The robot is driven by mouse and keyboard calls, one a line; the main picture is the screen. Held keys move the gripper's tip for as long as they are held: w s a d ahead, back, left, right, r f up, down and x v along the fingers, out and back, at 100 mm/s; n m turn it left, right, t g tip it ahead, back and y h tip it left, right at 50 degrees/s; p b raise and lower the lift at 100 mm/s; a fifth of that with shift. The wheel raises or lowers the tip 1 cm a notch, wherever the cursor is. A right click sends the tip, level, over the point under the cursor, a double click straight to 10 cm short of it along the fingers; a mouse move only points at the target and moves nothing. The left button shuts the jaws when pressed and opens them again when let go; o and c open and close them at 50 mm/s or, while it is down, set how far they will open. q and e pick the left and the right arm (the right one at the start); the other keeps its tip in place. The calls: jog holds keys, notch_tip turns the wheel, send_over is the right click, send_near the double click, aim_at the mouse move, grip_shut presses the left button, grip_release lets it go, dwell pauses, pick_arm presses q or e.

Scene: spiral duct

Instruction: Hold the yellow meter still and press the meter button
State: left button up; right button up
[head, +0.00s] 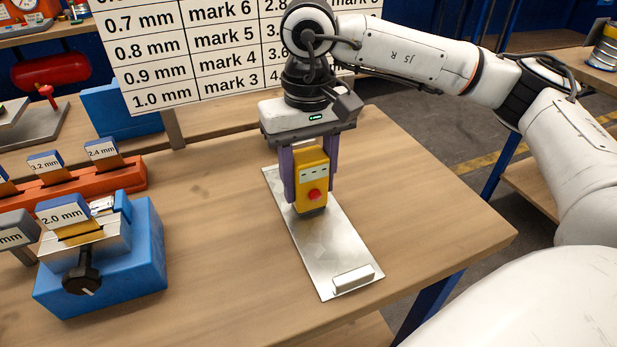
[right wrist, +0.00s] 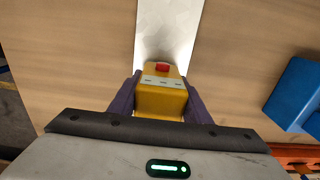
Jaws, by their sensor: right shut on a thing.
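The yellow meter (head: 312,174) stands upright on a flat metal plate (head: 318,238) on the table. Its red meter button (head: 316,195) faces the front, with a small pale display strip above it. My right gripper (head: 310,185) comes down from above and is shut on the meter, with one purple finger on each side. In the right wrist view the yellow meter (right wrist: 162,98) sits between the two fingers, and its red button (right wrist: 162,69) shows at the far side. Nothing touches the button. My left gripper is not in view.
A blue block fixture (head: 140,262) with a black knob and a 2.0 mm tag stands at the left. An orange rack (head: 75,192) with tagged gauges lies behind it. A printed chart (head: 195,50) stands at the back. The table is clear around the plate.

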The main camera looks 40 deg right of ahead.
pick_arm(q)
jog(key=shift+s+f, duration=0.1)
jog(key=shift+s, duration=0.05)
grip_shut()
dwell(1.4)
